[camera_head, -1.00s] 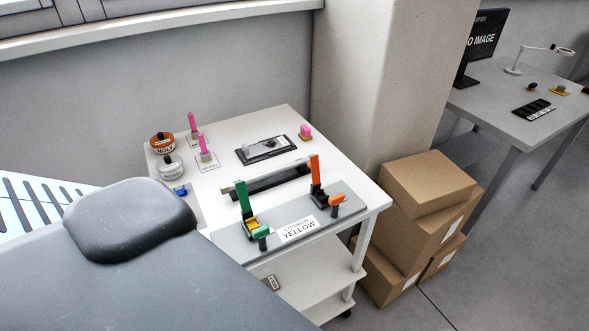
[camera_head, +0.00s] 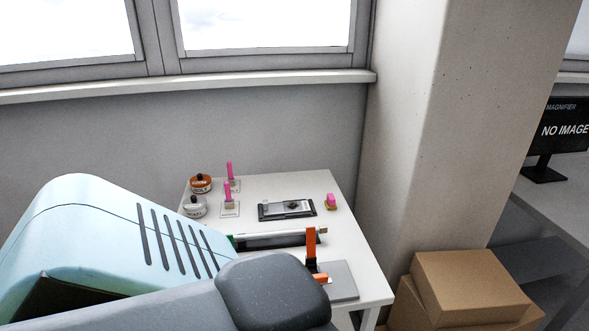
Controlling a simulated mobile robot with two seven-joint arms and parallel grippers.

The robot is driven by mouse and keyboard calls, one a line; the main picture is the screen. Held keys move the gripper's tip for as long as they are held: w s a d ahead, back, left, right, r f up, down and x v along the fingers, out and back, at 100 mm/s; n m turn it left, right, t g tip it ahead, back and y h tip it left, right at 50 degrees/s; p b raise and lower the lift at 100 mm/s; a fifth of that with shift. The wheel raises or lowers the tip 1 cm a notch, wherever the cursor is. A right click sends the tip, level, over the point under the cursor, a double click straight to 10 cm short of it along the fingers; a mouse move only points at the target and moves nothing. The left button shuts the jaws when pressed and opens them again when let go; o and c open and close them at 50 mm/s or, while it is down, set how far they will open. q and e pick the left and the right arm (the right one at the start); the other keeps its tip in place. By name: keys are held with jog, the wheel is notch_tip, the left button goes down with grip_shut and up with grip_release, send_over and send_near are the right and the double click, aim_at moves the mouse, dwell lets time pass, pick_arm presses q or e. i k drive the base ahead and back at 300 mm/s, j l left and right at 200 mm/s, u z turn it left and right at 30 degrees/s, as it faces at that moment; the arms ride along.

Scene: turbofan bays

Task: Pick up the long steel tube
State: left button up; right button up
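The long steel tube (camera_head: 272,235) lies across a dark holder (camera_head: 278,241) on the white cart's top, running left to right. Its left part is partly hidden behind my own body parts in the foreground. Neither of my grippers shows in this view, so their distance to the tube and what they hold cannot be seen.
The white cart (camera_head: 345,240) also bears an orange-lidded jar (camera_head: 200,183), a second jar (camera_head: 194,207), pink-handled tools, a dark tray (camera_head: 270,212) and an orange clamp (camera_head: 311,243). A pillar (camera_head: 415,130) and cardboard boxes (camera_head: 465,285) stand at the right.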

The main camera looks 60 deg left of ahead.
aim_at(322, 229)
jog(key=u, duration=0.75)
